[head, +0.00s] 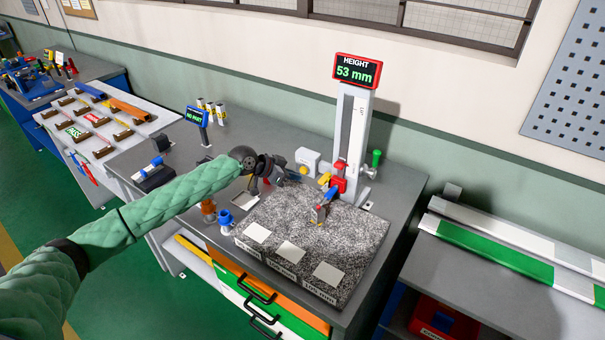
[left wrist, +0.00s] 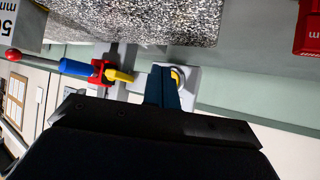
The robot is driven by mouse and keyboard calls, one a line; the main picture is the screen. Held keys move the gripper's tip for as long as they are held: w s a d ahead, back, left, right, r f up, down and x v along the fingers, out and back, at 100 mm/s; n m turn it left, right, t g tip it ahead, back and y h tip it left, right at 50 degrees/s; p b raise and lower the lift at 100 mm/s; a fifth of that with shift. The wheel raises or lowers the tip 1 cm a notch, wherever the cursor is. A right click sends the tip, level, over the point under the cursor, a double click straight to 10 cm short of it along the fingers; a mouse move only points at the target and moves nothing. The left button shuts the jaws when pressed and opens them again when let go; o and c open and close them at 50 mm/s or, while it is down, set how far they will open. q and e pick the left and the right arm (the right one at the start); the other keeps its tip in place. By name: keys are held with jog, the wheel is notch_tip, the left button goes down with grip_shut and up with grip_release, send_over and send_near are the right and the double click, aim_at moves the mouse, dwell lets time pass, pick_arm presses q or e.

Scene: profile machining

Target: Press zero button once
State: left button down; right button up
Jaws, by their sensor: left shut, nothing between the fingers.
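The height gauge stands at the back of the granite plate (head: 350,228). Its display (head: 357,71) reads HEIGHT 53 mm. A small white box (head: 307,156) with a yellow button (head: 303,171) sits left of the gauge column. In the left wrist view the button (left wrist: 177,73) shows as a yellow ring, partly hidden behind my fingers. My left gripper (head: 292,177) is shut and empty, with its tips close to the button. I cannot tell whether they touch it. My right gripper is not in view.
The red gauge slider (head: 339,178) with blue and yellow parts stands right of the box. A green knob (head: 376,157) is farther right. Pale blocks lie on the plate's front edge. A small display (head: 197,116) stands behind my left arm.

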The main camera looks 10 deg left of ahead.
pick_arm(q)
jog(key=shift+w, duration=0.1)
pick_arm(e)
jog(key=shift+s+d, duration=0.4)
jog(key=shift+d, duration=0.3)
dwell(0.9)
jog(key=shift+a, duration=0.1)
pick_arm(q)
jog(key=shift+w+d, duration=0.1)
jog(key=shift+w, duration=0.15)
jog(key=shift+w+b, duration=0.15)
jog(key=shift+b, duration=0.15)
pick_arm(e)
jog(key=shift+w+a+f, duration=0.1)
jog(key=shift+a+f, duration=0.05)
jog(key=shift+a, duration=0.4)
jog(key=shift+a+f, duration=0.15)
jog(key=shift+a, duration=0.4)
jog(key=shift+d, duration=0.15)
